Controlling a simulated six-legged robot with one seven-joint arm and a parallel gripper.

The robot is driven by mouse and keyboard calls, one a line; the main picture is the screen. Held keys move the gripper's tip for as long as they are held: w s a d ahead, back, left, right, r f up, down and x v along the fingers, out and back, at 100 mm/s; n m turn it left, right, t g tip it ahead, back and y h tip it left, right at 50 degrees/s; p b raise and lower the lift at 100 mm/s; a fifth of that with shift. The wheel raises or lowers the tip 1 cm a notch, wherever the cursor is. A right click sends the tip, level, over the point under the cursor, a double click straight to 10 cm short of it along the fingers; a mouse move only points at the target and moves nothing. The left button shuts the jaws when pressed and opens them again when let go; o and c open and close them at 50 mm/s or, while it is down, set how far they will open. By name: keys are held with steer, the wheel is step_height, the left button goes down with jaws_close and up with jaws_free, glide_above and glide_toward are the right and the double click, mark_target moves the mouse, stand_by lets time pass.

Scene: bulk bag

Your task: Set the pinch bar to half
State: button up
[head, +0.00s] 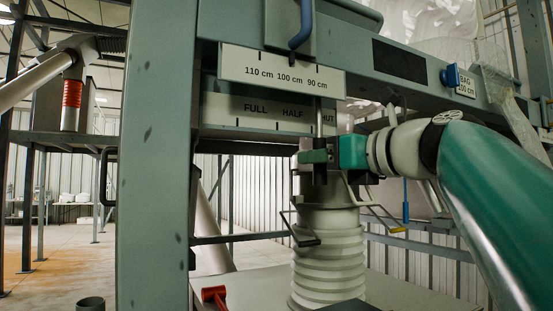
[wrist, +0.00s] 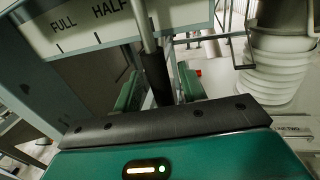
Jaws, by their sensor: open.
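The pinch bar is a grey rod with a dark grip (head: 320,172) that hangs in front of the FULL / HALF / SHUT plate (head: 262,112). In the head view the rod covers the start of the word SHUT. In the wrist view the bar (wrist: 156,78) stands just right of the word HALF on the plate (wrist: 85,22). My gripper (head: 320,156) is at the dark grip, reaching in from the right. In the wrist view its two green fingers (wrist: 160,90) stand apart on either side of the grip, with gaps showing. Whether either finger touches it is unclear.
Above is a height plate (head: 280,72) reading 110, 100 and 90 cm, with a blue-handled lever (head: 300,25) over it. A pale ribbed spout (head: 328,250) hangs below. A thick frame post (head: 155,160) stands left. A red-handled item (head: 215,294) lies low in front.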

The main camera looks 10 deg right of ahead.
steer(key=shift+w+a, duration=0.25)
steer(key=shift+w, duration=0.1)
jaws_close()
steer(key=s+a, duration=0.2)
steer(key=a, duration=0.4)
steer(key=shift+a, duration=0.35)
steer(key=shift+s, duration=0.1)
jaws_free()
